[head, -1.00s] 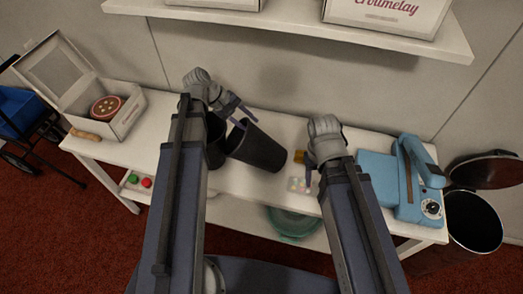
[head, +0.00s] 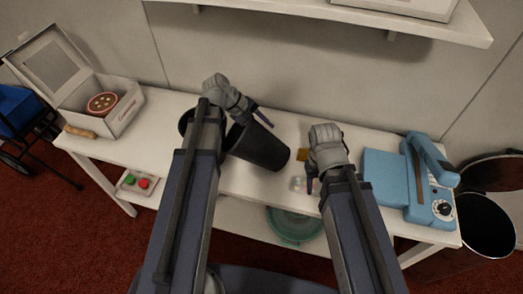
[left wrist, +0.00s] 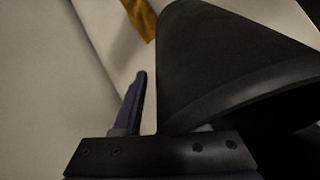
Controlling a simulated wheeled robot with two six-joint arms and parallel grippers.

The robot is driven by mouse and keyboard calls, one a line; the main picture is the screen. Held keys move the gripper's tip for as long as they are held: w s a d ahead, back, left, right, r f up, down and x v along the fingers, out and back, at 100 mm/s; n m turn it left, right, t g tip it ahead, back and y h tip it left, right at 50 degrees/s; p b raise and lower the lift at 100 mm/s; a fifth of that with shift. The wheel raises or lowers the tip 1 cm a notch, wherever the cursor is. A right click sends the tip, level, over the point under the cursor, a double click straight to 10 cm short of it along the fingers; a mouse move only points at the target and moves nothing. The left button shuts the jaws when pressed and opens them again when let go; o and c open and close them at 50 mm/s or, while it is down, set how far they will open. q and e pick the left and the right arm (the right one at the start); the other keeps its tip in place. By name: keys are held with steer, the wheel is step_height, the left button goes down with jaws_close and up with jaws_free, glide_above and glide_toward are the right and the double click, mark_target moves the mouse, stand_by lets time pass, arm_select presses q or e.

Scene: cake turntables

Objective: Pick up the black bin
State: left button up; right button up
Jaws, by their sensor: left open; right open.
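The black bin (head: 262,148) is on the white table near the middle in the head view, slanted with its wider end to the left. It fills the right of the left wrist view (left wrist: 215,65). My left gripper (head: 250,121) is open at its wider end. One purple finger (left wrist: 138,105) shows outside the bin, beside its wall; the other is hidden. I cannot tell whether the fingers touch it. A second black container (head: 186,122) is mostly hidden behind my left arm. My right gripper (head: 311,178) is open and empty, right of the bin.
A small clear box (head: 298,185) and a gold item (head: 303,154) lie by my right gripper. A blue machine (head: 412,180) stands at the table's right. An open white box (head: 100,95) with a cake stands at the left. A shelf (head: 330,12) hangs above.

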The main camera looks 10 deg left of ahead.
arm_select(q)
steer(key=shift+c, duration=0.3)
jaws_close()
stand_by(1.1)
